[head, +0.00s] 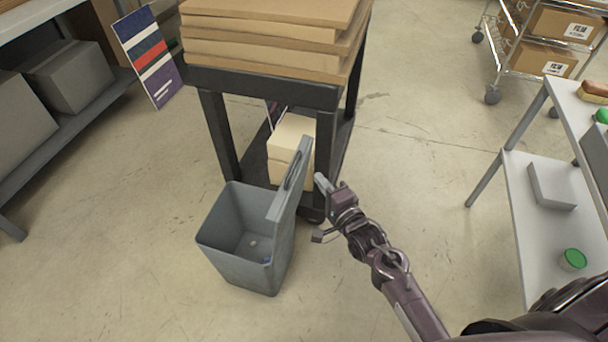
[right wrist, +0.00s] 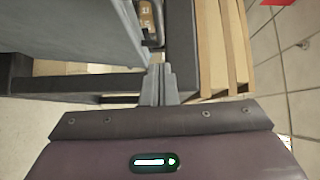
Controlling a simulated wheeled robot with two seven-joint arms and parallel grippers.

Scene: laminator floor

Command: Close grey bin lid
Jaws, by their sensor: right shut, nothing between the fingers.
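The grey bin (head: 243,243) stands upright on the floor in the middle of the head view, its mouth open and a few small bits at its bottom. Its grey lid (head: 289,183) is swung up and stands near upright along the bin's right side. My right gripper (head: 321,184) is shut and empty, just right of the lid, on its outer side; I cannot tell whether it touches. In the right wrist view the shut fingers (right wrist: 161,84) point toward the cart, with a large grey panel (right wrist: 75,35), likely the lid, at upper left. My left gripper is not in view.
A black cart (head: 265,90) stacked with cardboard (head: 265,40) stands right behind the bin, with a pale box (head: 291,150) on its lower shelf. A white table (head: 535,215) is at right and a grey shelf (head: 85,125) at left. Floor left of the bin is clear.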

